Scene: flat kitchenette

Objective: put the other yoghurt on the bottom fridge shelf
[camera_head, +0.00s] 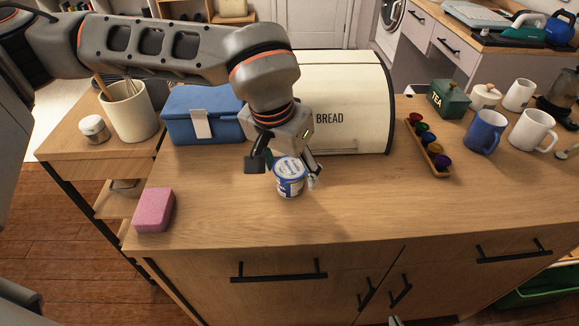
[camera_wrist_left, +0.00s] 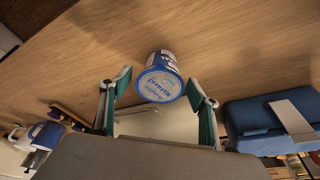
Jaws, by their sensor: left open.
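A yoghurt cup (camera_head: 290,180), white and blue with a printed lid, stands upright on the wooden counter in front of the bread bin. My left gripper (camera_head: 284,166) is open, with one finger on each side of the cup's upper part in the head view. In the left wrist view the yoghurt (camera_wrist_left: 160,78) lies between and just past the fingertips of my left gripper (camera_wrist_left: 158,86), with a gap showing on both sides. No fridge or shelf is in view.
Behind the cup stand a cream bread bin (camera_head: 345,95) and a blue box (camera_head: 203,115). A pink sponge (camera_head: 154,210) lies at the left front. A rack of coloured pods (camera_head: 428,147) and a blue mug (camera_head: 485,132) stand to the right.

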